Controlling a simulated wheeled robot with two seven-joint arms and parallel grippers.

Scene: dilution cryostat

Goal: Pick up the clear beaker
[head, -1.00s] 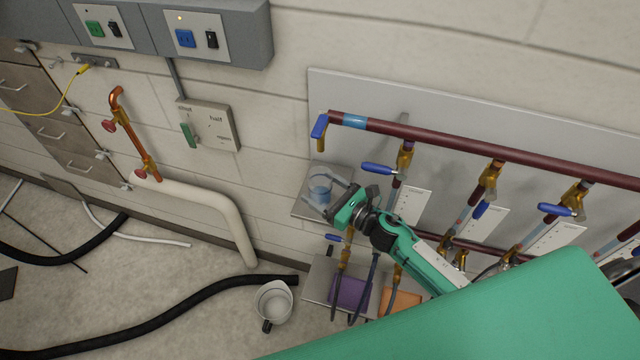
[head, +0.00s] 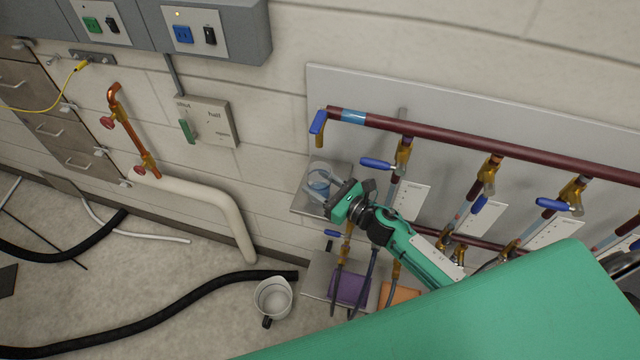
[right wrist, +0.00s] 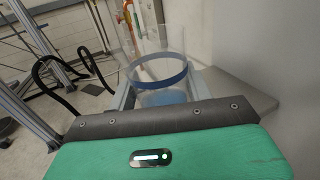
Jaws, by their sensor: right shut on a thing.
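The clear beaker (head: 318,182) has a blue band and stands at the small grey wall shelf, left of the pipe manifold. It also shows in the right wrist view (right wrist: 158,72), upright between the fingers, with blue at its bottom. My right gripper (head: 322,190) reaches in from the lower right and is shut on the beaker, one finger on each side. I cannot tell whether the beaker's base touches the shelf. My left gripper is not in view.
The grey shelf (head: 300,206) sits under the beaker. Dark red pipes (head: 440,140) with blue-handled valves run close on the right. A lower shelf (head: 318,278) holds a purple block (head: 349,289). A white jug (head: 272,298) and black hoses (head: 190,312) lie on the floor.

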